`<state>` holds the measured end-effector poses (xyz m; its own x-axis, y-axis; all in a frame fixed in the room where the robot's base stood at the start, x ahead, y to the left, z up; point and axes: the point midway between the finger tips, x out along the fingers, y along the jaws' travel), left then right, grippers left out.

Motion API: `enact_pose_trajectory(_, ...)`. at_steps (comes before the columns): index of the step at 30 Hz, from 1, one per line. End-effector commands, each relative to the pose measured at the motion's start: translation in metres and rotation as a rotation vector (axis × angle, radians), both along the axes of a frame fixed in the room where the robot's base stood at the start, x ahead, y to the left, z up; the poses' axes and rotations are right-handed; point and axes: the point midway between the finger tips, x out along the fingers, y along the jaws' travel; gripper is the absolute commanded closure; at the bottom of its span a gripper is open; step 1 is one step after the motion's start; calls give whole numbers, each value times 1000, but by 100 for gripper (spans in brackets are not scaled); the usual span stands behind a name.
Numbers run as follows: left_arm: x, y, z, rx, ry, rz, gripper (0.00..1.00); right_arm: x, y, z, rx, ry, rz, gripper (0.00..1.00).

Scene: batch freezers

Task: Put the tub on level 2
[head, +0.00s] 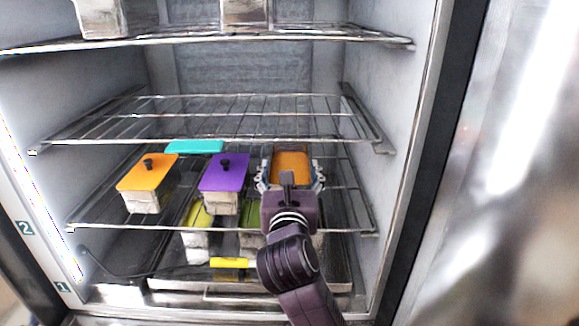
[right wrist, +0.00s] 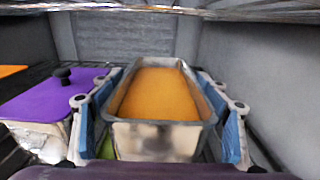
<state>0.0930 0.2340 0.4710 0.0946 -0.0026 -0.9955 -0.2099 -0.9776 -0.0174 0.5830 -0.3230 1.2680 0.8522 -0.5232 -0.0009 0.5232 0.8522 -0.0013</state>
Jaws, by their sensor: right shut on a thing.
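An open metal tub with orange contents (head: 291,165) is held in my right gripper (head: 290,178), inside the freezer. The right wrist view shows the tub (right wrist: 157,137) between the blue-padded fingers, which press on both its long sides. The tub is level and sits over the right part of the wire shelf at the level 2 label (head: 27,228). Whether its base touches the shelf is hidden by the gripper and wrist. My left gripper is out of view.
A purple-lidded tub (head: 223,172) stands just left of the held tub, and an orange-lidded one (head: 148,174) farther left. A teal lid (head: 195,146) shows behind. An empty wire shelf (head: 215,128) is above. Yellow and green tubs sit below. The freezer's right wall (head: 385,90) is close.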

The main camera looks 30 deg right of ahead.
Motion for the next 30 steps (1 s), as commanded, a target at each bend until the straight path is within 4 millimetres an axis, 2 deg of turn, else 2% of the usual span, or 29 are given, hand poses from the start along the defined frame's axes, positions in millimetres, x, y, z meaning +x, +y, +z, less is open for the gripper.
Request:
enact_pose_trajectory(1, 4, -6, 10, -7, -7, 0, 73, 10, -8, 8, -6, -4, -2, 78)
enact_pose_trajectory(3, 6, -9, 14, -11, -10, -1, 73, 23, -15, 7, -6, -4, -2, 78)
enact_pose_trajectory(9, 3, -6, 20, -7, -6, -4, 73, 44, -27, 4, -3, -6, 0, 78)
enact_pose_trajectory(12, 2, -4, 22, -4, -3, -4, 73, 47, -29, 0, -3, -4, 0, 78)
enact_pose_trajectory(20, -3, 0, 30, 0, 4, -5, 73, 46, -29, -31, -3, -4, 1, 78)
enact_pose_trajectory(30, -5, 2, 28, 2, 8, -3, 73, 46, -28, -34, -2, -7, 1, 78)
